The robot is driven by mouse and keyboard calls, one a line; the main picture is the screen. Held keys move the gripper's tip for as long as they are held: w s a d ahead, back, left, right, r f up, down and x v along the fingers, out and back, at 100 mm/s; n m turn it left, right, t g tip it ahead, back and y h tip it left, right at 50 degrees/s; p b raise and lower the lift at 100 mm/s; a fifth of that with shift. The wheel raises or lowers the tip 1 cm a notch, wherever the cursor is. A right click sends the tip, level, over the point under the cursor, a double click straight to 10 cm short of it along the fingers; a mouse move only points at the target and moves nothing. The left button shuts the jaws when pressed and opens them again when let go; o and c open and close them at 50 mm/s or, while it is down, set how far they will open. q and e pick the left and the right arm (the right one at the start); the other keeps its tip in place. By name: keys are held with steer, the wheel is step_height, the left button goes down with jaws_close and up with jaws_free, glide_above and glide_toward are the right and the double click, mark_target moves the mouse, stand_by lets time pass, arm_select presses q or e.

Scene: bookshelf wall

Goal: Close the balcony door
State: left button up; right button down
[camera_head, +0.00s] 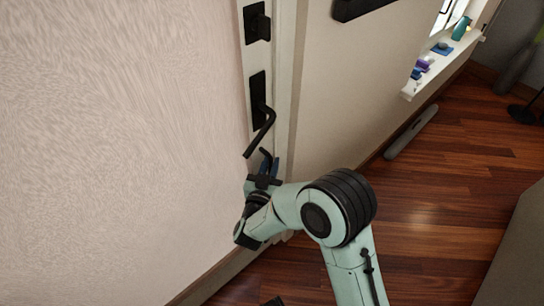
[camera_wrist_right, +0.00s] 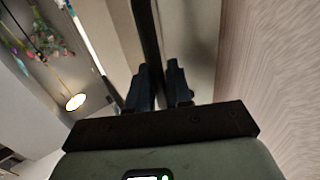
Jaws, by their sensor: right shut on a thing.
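The balcony door shows as a pale upright strip (camera_head: 284,70) in the head view, with a black lock plate (camera_head: 257,22) and a black lever handle (camera_head: 264,130) below it. My right gripper (camera_head: 268,160) is at the door's edge, just under that lever, beside a second dark lever-like piece. In the right wrist view its two dark fingers (camera_wrist_right: 160,85) are close together, with a dark bar (camera_wrist_right: 147,30) running up from between them. The gripper appears shut on a door handle; the contact itself is partly hidden. My left gripper is out of view.
A plain wall-like surface (camera_head: 120,130) fills the left. At right, a windowsill (camera_head: 440,62) holds a bottle and small objects. A grey elongated object (camera_head: 411,132) lies on the wooden floor (camera_head: 440,190) by the wall. The floor between is clear.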

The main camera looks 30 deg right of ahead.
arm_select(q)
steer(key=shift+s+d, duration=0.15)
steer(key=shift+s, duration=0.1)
arm_select(e)
steer(key=shift+s+f, duration=0.15)
steer(key=shift+s, duration=0.4)
steer(key=shift+d, duration=0.1)
steer(key=c, duration=1.2)
jaws_free()
steer(key=shift+c, duration=0.2)
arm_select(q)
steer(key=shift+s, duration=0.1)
arm_select(e)
steer(key=shift+s+d, duration=0.1)
